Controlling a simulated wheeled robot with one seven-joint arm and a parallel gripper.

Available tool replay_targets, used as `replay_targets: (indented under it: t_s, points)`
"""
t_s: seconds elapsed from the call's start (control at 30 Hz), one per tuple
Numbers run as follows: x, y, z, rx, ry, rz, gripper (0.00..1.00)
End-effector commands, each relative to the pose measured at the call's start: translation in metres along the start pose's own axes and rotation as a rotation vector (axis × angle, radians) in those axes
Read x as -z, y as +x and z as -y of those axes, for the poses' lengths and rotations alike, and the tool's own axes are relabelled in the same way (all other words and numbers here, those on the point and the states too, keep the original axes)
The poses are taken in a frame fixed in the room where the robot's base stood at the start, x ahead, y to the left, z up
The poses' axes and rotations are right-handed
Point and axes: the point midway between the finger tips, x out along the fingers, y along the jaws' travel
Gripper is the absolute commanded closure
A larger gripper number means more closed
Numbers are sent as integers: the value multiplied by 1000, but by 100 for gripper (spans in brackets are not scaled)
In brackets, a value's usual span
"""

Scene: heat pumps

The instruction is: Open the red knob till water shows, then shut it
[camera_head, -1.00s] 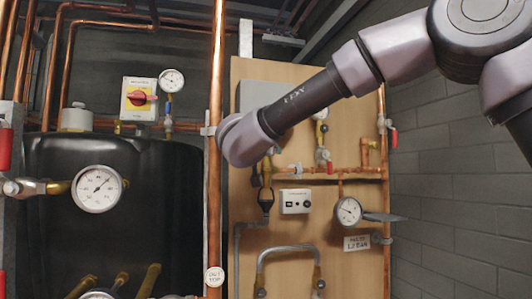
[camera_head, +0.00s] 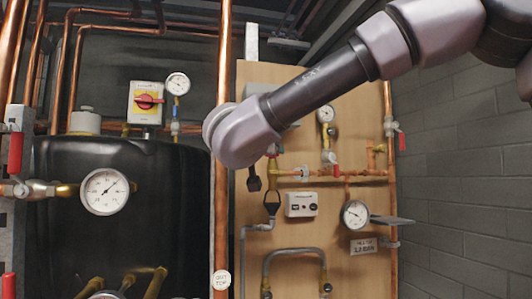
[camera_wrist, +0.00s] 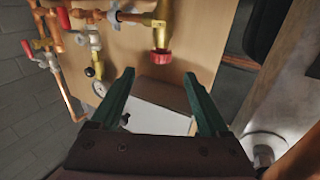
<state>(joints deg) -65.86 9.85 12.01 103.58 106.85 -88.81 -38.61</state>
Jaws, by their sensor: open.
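The red knob (camera_wrist: 162,56) shows in the wrist view on the end of a brass valve (camera_wrist: 161,24). It lies just beyond and between the tips of my gripper (camera_wrist: 158,75), whose two green fingers are spread and empty. The knob and fingers look apart. No water shows in either view.
The wooden panel (camera_head: 300,245) carries copper pipes, a white control box (camera_head: 301,204) and a gauge (camera_head: 355,214). A vertical copper pipe (camera_head: 222,190) stands close to my arm. A black tank (camera_head: 150,210) and a red switch (camera_head: 147,101) are at left. A pale box (camera_wrist: 155,116) lies beneath my fingers in the wrist view.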

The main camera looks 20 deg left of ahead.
Motion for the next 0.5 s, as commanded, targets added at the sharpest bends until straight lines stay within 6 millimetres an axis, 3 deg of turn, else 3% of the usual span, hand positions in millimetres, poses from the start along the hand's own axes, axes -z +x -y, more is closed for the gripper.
replay_targets:
  t_s: [0.17,0.3,0.5]
  points:
    - [28,43,-47,72,139,-26,21]
    - [48,72,-103,191,253,-18,21]
    - [44,76,-181,308,316,88,21]
